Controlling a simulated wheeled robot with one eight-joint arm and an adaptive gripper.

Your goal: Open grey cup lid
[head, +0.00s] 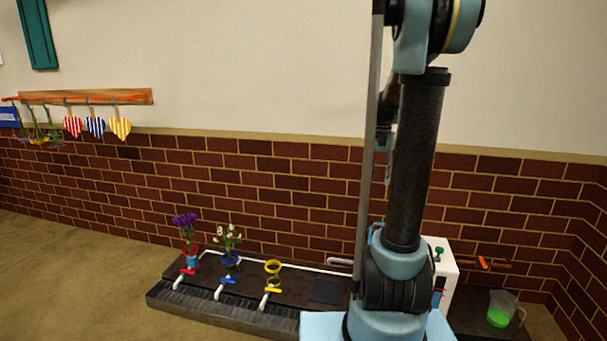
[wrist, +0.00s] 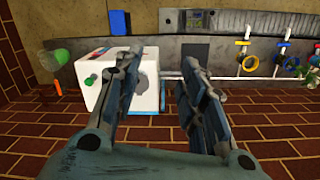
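My gripper (wrist: 160,66) shows in the wrist view with its two fingers spread apart and nothing between them. It is in front of a white box-shaped machine (wrist: 98,92), whose right part is beside and behind the left finger. A dark grey rounded patch (wrist: 141,88) shows on the machine's face; I cannot tell whether it is a lid, an opening or a shadow. I cannot make out a grey cup or its lid for certain in either view. In the head view my arm covers much of the white machine (head: 444,262) and hides my gripper.
A dark bench (head: 325,291) runs along the brick wall, with purple flowers (head: 184,222), white flowers (head: 228,237) and a yellow ring holder (head: 273,266). A clear jug with green liquid (head: 500,312) stands at the right. An orange-handled valve (head: 483,262) is near the wall.

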